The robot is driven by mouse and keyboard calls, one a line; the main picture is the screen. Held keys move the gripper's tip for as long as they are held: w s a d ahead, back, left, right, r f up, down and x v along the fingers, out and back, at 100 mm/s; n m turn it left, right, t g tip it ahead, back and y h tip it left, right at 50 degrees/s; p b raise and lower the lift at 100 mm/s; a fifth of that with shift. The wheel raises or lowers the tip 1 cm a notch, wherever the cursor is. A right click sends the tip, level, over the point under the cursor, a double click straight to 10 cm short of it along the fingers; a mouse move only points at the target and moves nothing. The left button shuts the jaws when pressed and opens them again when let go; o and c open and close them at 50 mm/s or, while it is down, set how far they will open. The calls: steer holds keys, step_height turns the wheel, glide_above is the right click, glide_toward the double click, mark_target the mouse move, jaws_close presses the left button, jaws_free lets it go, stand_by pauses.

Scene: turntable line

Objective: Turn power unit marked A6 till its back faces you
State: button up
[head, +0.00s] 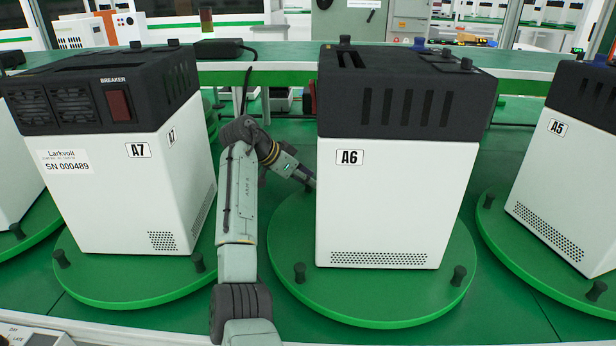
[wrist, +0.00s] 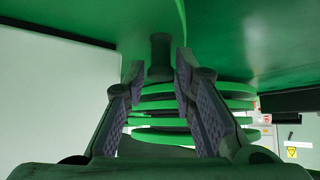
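Power unit A6 (head: 390,200) stands upright on a round green turntable (head: 370,308). Its white face towards me bears the A6 label and a low perforated grille; its black top has vertical slots on this side. Two dark pegs, left (head: 299,272) and right (head: 459,275), stand on the turntable's near rim. My arm reaches past the unit's left side, and my gripper is largely hidden there in the head view. In the wrist view my gripper (wrist: 160,72) is open, with a dark peg (wrist: 160,55) between its fingertips and gaps showing beside it. A white wall shows close on the left.
Unit A7 (head: 130,195), with fans and a red breaker, stands on a turntable at left, close to my arm. Unit A5 (head: 565,180) stands on another at right. A green bench edge (head: 280,75) runs behind. Several green discs (wrist: 190,115) show beyond my fingers.

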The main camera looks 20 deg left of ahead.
steer(key=shift+w+d+f, duration=0.15)
steer(key=shift+w+f, duration=0.1)
steer(key=shift+f, duration=0.05)
steer(key=shift+c, duration=0.4)
jaws_close()
